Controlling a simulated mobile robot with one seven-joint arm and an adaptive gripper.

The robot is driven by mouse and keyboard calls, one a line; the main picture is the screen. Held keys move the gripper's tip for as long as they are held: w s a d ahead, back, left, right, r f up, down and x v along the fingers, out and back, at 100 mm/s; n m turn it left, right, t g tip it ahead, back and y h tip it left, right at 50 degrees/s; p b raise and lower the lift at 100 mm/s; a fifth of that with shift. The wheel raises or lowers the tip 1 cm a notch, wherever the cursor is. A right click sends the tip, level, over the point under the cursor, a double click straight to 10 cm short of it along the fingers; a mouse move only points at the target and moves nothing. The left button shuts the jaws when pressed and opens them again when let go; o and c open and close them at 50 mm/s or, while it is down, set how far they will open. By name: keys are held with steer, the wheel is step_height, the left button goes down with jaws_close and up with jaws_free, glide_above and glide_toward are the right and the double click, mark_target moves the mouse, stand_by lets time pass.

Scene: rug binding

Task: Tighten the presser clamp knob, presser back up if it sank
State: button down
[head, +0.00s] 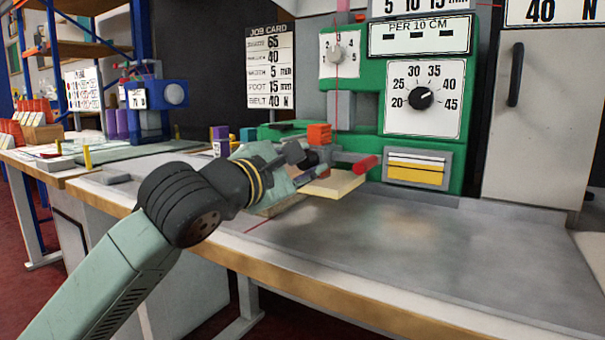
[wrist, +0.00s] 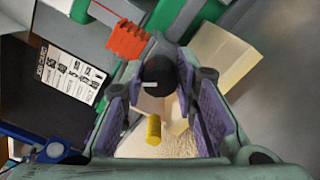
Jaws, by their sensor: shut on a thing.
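My gripper (wrist: 158,82) is shut on a black round knob (wrist: 158,70), which sits between the two fingertips in the wrist view. The knob has a small white mark on its face. In the head view my gripper (head: 308,170) is at the front of the green machine (head: 372,150), and its own fingers and wrist hide most of the knob. An orange ribbed block (wrist: 128,40) is just beyond the knob; it also shows in the head view (head: 319,134). I cannot tell the presser's height.
A red cylindrical handle (head: 365,164) sticks out right of my gripper, above a pale board (head: 335,184). A yellow peg (wrist: 154,130) shows between my fingers. A job card (head: 270,68) hangs behind. The grey bench top (head: 430,245) is clear at right.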

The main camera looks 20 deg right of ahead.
steer(key=m+b, duration=0.2)
steer(key=m, duration=0.4)
steer(key=shift+f+m, duration=0.1)
steer(key=shift+m, duration=0.2)
stand_by(0.3)
steer(key=c, duration=1.3)
jaws_free()
steer(key=shift+v, duration=4)
